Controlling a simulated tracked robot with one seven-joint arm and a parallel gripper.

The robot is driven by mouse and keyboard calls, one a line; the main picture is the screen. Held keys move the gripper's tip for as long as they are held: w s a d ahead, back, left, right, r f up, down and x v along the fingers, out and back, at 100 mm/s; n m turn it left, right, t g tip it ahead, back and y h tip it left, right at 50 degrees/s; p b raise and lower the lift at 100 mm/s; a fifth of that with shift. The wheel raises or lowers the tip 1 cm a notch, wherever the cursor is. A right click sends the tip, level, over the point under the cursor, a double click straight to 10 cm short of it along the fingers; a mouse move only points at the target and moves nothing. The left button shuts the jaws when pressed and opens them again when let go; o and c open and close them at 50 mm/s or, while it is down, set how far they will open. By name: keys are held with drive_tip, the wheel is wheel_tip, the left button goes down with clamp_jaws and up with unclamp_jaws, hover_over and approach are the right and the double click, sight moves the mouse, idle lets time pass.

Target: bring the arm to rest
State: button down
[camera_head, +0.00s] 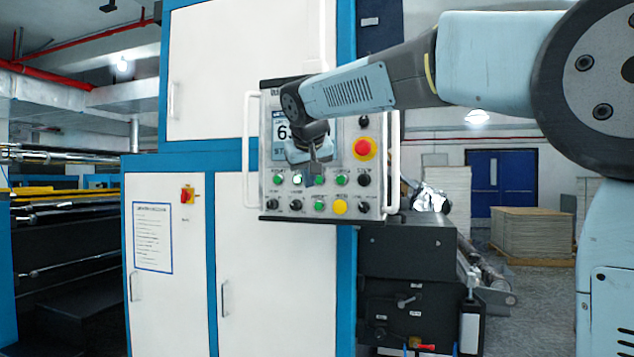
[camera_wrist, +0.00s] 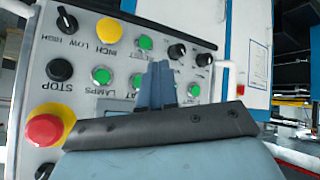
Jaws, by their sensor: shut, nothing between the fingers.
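My arm reaches in from the right in the head view. My gripper (camera_head: 318,178) is in front of the control panel (camera_head: 270,165), over its rows of buttons and knobs. In the wrist view my gripper (camera_wrist: 162,68) has its fingers together, with nothing between them, and the panel (camera_wrist: 100,62) behind them. From these views I cannot tell whether the fingertips touch the panel. My wrist hides part of the panel's screen (camera_head: 279,128).
A red stop button (camera_head: 365,148) sits at the panel's right side. White handle bars (camera_head: 393,160) stick out at both panel sides. Behind are white cabinet doors (camera_head: 170,230). A dark machine block (camera_head: 408,250) stands below right. Open floor (camera_head: 530,300) lies farther right.

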drive_tip(key=s+d+f+m+g, duration=0.1)
drive_tip(key=s+d+f, duration=0.6)
drive_tip(key=s+f, duration=0.2)
drive_tip(key=s+d+f+m+g, duration=0.1)
drive_tip(key=s+d+f, duration=0.6)
drive_tip(key=s, duration=0.5)
drive_tip(key=s+d+f+m+g, duration=0.1)
drive_tip(key=s+d+f, duration=0.6)
drive_tip(key=s+f, duration=0.4)
drive_tip(key=shift+g, duration=0.4)
